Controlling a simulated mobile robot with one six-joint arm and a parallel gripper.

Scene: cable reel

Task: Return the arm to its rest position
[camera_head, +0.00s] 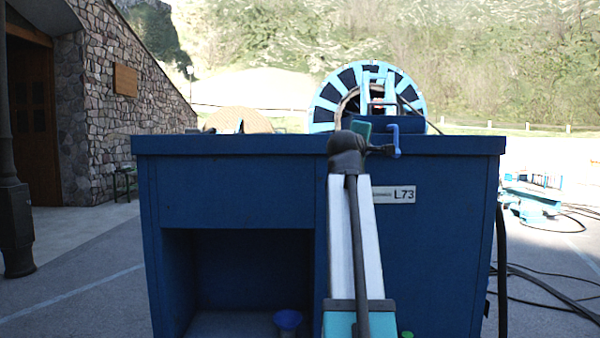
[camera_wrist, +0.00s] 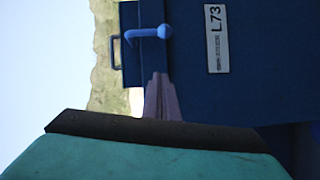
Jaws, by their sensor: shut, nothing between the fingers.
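My gripper (camera_wrist: 158,78) shows in the wrist view as two pinkish, tapering fingers close together, shut and empty. Its teal housing with a dark band fills the bottom of that view. In the camera_head view my arm reaches up from the bottom to the top edge of the blue cabinet (camera_head: 240,190). Its end is partly hidden there behind my dark joint. A blue crank handle (camera_head: 394,140) stands just right of my arm's end. In the wrist view the crank (camera_wrist: 148,32) appears apart from the fingertips; depth is hard to tell.
A cable reel (camera_head: 323,103) with light-blue and dark segments stands behind the cabinet. A label plate reading L73 (camera_head: 394,195) is on the cabinet front. A blue cup (camera_head: 288,320) is low in front.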

